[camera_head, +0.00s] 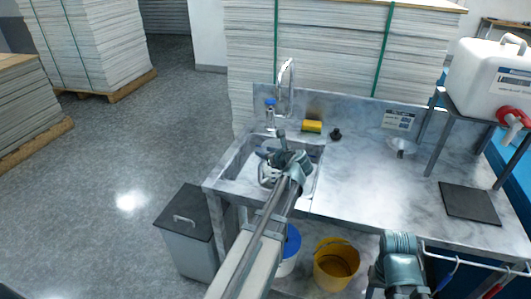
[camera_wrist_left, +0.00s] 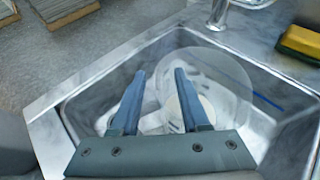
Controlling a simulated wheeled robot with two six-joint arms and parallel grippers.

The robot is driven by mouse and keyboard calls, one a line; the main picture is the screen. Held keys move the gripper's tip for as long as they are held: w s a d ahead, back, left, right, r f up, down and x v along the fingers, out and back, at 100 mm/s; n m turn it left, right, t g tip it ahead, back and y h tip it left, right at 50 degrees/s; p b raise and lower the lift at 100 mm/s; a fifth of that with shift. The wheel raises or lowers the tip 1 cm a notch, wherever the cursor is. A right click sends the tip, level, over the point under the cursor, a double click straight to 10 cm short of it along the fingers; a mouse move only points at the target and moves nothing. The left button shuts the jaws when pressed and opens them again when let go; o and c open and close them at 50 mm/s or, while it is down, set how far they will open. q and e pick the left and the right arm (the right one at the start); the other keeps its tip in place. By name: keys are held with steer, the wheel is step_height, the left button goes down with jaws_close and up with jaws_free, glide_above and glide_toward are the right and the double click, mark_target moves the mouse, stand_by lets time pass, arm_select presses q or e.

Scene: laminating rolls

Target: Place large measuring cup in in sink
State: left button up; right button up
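The large measuring cup (camera_wrist_left: 222,72) is clear and sits inside the sink (camera_wrist_left: 88,112) in the left wrist view. It appears tilted or lying over, though its transparency makes this hard to tell. In the head view the sink (camera_head: 238,160) is at the counter's left end, and my left arm covers much of it. My left gripper (camera_wrist_left: 158,75) is over the basin with its two fingers apart. The cup shows beyond and between them, with no clear grip on it. My right gripper's wrist is at the bottom right of the head view, its fingers not distinguishable.
A faucet (camera_head: 287,85) and a yellow sponge (camera_head: 311,127) are behind the sink. A small metallic cup (camera_head: 401,146) and a dark mat (camera_head: 469,204) are on the counter's right. A yellow bucket (camera_head: 336,264) stands underneath. The counter's middle is clear.

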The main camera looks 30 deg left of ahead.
arm_select(q)
steer(key=p+v, duration=0.5)
steer(key=v, duration=0.7)
stand_by(0.6)
